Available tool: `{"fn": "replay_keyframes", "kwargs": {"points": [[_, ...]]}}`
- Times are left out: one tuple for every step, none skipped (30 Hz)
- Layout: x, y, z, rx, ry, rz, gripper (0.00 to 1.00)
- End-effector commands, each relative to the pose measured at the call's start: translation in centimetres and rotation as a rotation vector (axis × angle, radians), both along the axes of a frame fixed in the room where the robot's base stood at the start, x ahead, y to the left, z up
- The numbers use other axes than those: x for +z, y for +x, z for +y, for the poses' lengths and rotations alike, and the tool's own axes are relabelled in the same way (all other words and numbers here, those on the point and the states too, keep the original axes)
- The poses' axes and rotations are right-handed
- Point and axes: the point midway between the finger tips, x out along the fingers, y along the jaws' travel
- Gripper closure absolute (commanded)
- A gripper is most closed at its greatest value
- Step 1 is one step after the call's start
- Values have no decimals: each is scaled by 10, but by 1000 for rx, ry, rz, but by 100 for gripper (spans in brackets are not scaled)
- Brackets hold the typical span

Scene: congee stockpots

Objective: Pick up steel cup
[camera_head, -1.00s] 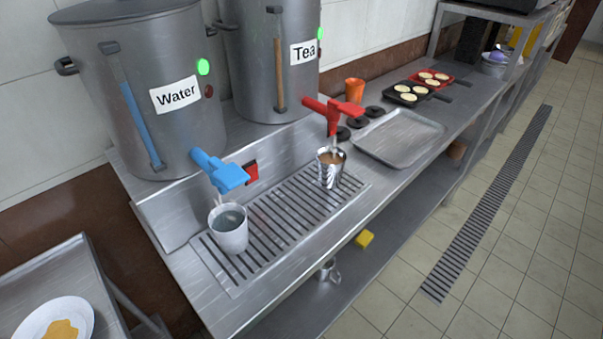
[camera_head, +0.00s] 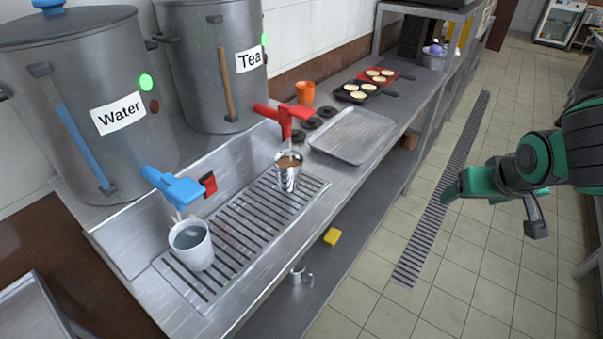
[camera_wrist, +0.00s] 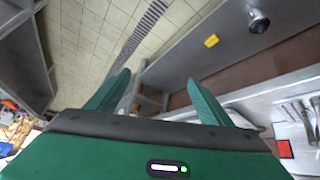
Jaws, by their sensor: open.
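A steel cup (camera_head: 289,176) with brown liquid stands upright on the drip grate (camera_head: 238,232), under the red tap (camera_head: 287,116) of the Tea pot. A pale grey cup (camera_head: 192,245) with clear liquid stands under the blue tap (camera_head: 172,186) of the Water pot. Another small metal cup (camera_head: 299,275) is on the lower shelf. My green gripper (camera_head: 454,187) is over the floor, right of the counter and well apart from the cups. The wrist view shows its two fingers (camera_wrist: 158,83) spread with nothing between them.
A metal tray (camera_head: 351,136), an orange cup (camera_head: 305,93) and dark pans with pale rounds (camera_head: 357,93) are farther along the counter. A yellow block (camera_head: 332,236) lies on the lower shelf. The tiled floor (camera_head: 480,262) is open beside the counter.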

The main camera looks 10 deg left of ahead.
Motion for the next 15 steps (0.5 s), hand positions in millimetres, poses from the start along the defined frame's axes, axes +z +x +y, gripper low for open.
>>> {"fn": "replay_keyframes", "kwargs": {"points": [[-4,11,45,103,10,-51,26],[-4,16,71,159,21,-88,26],[-4,19,107,231,43,-136,26],[-3,20,133,284,62,-170,26],[-3,19,159,335,81,-202,26],[-2,14,191,399,110,-240,26],[0,10,214,442,134,-267,26],[1,5,234,481,157,-289,26],[2,-3,259,530,185,-318,26],[4,-10,276,561,207,-335,26],[5,-16,290,589,226,-351,26],[7,-23,306,620,250,-369,26],[8,-29,316,638,265,-380,26],[9,-33,325,655,279,-388,26],[10,-37,333,669,293,-398,26]]}}
